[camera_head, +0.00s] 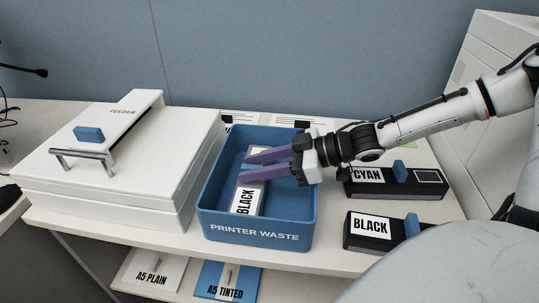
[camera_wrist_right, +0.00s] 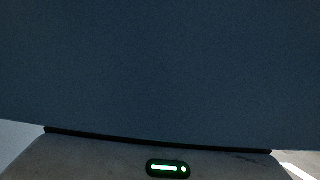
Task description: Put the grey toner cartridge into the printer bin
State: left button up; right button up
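The blue printer bin (camera_head: 255,236), marked "PRINTER WASTE", stands on the counter in the middle of the head view. A grey cartridge with a white "BLACK" label (camera_head: 245,201) lies inside it, long side running front to back. My right gripper (camera_head: 245,167) reaches over the bin from the right, above the cartridge. The right wrist view shows only a blue-grey surface and a casing with a green light. My left gripper is out of view.
Right of the bin lie dark cartridges labelled "CYAN" (camera_head: 399,183) and "BLACK" (camera_head: 382,232), with blue tabs. The white feeder (camera_head: 125,160) with a metal handle stands close on the left. Paper packs (camera_head: 227,279) lie on a lower shelf.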

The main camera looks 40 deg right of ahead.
jog(key=p+v, duration=0.5)
jog(key=v, duration=0.1)
jog(key=shift+s+d+r, duration=0.15)
jog(key=shift+s+d, duration=0.05)
jog(key=shift+s, duration=0.1)
